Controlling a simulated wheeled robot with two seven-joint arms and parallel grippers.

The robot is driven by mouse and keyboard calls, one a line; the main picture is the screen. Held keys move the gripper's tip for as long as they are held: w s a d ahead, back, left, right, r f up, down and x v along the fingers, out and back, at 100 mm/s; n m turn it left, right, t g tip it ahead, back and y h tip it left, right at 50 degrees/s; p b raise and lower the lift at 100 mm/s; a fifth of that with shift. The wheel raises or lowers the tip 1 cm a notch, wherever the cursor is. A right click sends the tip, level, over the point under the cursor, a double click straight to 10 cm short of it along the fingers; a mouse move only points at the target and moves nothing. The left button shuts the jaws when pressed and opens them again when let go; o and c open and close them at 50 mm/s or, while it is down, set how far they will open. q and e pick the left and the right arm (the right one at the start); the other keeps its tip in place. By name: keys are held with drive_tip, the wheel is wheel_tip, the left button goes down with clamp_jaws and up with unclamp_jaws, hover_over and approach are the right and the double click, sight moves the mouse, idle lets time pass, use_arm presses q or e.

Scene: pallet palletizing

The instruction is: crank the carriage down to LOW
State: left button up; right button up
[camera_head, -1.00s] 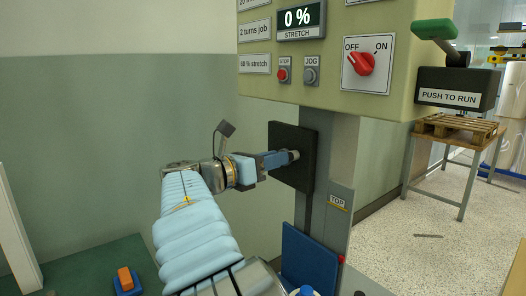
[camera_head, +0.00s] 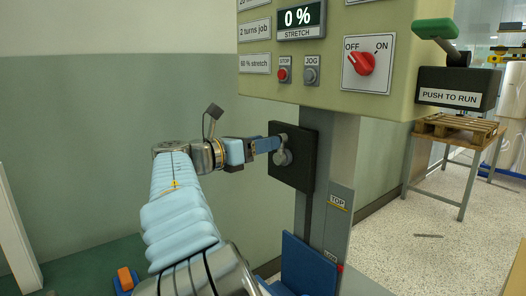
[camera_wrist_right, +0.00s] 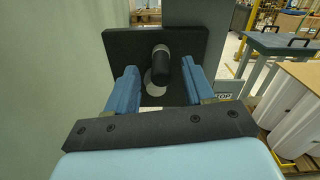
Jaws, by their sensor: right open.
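The dark crank plate (camera_head: 301,172) is on the machine's column. Its grey crank (camera_head: 283,157) is on the plate's face. My right gripper (camera_head: 276,144) is at the crank. In the right wrist view the open blue fingers (camera_wrist_right: 162,78) stand on either side of the dark crank handle (camera_wrist_right: 164,70), with gaps to it. The blue carriage (camera_head: 297,262) is low on the column, partly behind my arm. Its red pointer (camera_head: 340,268) is just below the lower label (camera_head: 330,255), which seems to read LOW. The TOP label (camera_head: 337,201) is higher up. My left gripper is out of view.
The control box (camera_head: 330,95) overhangs the crank, with a red OFF/ON knob (camera_head: 362,63) and a green-handled PUSH TO RUN unit (camera_head: 455,88). A pallet (camera_head: 457,130) lies on a stand at right. An orange-and-blue item (camera_head: 125,280) is at lower left.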

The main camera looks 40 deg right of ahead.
drive_tip(key=shift+a, duration=0.1)
drive_tip(key=shift+w+a, duration=0.15)
drive_tip(key=shift+a, duration=1.3)
drive_tip(key=shift+w+a, duration=0.1)
drive_tip(key=shift+a, duration=1.35)
